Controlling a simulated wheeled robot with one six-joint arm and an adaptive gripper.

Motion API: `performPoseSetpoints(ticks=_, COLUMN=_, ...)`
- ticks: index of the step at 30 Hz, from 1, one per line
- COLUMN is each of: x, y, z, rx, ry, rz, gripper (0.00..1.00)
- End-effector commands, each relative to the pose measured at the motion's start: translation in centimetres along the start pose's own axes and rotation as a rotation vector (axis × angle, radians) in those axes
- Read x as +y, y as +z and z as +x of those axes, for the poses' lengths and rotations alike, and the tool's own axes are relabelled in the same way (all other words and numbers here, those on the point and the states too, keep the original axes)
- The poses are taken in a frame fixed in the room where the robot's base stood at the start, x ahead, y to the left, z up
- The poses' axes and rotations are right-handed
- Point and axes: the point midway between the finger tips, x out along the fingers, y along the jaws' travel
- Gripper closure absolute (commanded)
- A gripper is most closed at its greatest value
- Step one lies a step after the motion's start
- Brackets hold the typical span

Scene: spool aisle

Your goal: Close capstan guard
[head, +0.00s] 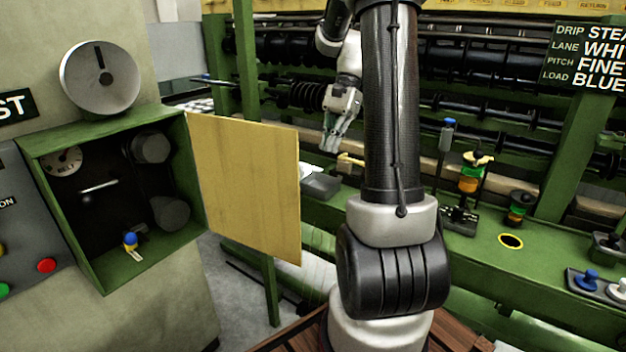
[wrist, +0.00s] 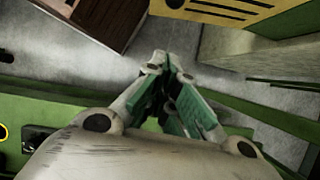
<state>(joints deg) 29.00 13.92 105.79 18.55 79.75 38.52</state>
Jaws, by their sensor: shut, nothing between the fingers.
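The capstan guard appears to be the yellow panel (head: 247,185) hinged at the right edge of the green box (head: 105,283) in the head view. It stands swung open to the right, so the box interior shows. Inside are dark rollers (head: 170,212), a dial (head: 63,162), a light bar and a blue-topped lever (head: 131,240). My gripper (head: 331,143) hangs fingers down, right of and above the panel's far edge, apart from it. In the wrist view the green-padded fingers (wrist: 166,62) come together at their tips, holding nothing.
A large dial (head: 100,77) sits above the box, and red and green buttons (head: 47,265) lie left of it. A green machine bench with spools (head: 468,180) runs along the right. A yellow slotted panel (wrist: 225,12) shows in the wrist view above grey floor.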

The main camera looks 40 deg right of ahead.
Motion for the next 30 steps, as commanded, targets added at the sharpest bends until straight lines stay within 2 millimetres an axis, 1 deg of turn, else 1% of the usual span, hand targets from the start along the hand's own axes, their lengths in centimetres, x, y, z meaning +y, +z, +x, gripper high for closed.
performPoseSetpoints(ticks=5, x=-0.1, y=-0.2, z=1.4, rx=-0.009, ry=0.001, rz=0.012, gripper=1.0)
performPoseSetpoints(ticks=8, x=0.0, y=-0.1, z=3.2, rx=-0.009, ry=0.003, rz=0.011, gripper=1.0)
performPoseSetpoints(ticks=15, x=0.0, y=-0.1, z=8.5, rx=-0.009, ry=0.004, rz=0.009, gripper=1.0)
performPoseSetpoints(ticks=18, x=0.0, y=-0.1, z=10.4, rx=-0.008, ry=0.004, rz=0.01, gripper=1.0)
performPoseSetpoints(ticks=21, x=-0.1, y=1.7, z=10.5, rx=-0.004, ry=0.0, rz=0.006, gripper=1.0)
performPoseSetpoints(ticks=24, x=-0.1, y=2.8, z=10.8, rx=-0.005, ry=0.0, rz=0.006, gripper=1.0)
performPoseSetpoints(ticks=30, x=-0.1, y=3.7, z=11.0, rx=-0.005, ry=0.0, rz=0.008, gripper=1.0)
